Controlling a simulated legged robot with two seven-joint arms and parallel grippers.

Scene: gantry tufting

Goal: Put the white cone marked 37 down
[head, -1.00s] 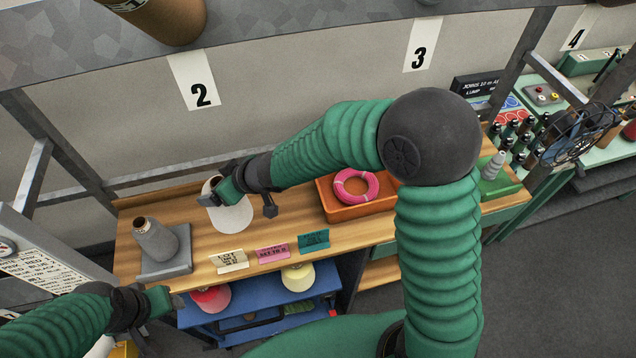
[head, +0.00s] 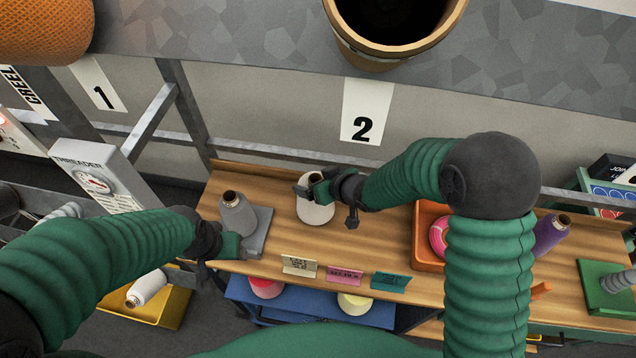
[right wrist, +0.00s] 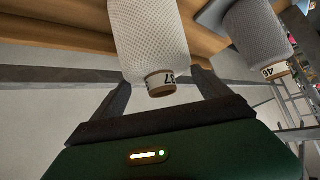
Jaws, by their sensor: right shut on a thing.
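The white cone marked 37 (head: 316,212) is upright at the wooden bench top, right of a grey cone. In the right wrist view the cone (right wrist: 150,38) shows large, with its 37 label on the narrow tube end between my fingers. My right gripper (head: 310,190) is shut on that tube end, at the top of the cone. Whether the base touches the wood is not clear. My left gripper (head: 236,252) is near the bench's front left edge, apart from the cone; its jaw opening is unclear.
A grey cone (head: 238,212) stands on a grey plate (head: 263,232); its label 46 shows in the right wrist view. Cream (head: 299,266), pink (head: 345,276) and teal (head: 390,282) cards stand along the front. An orange tray (head: 427,262) is right. Bare wood lies between.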

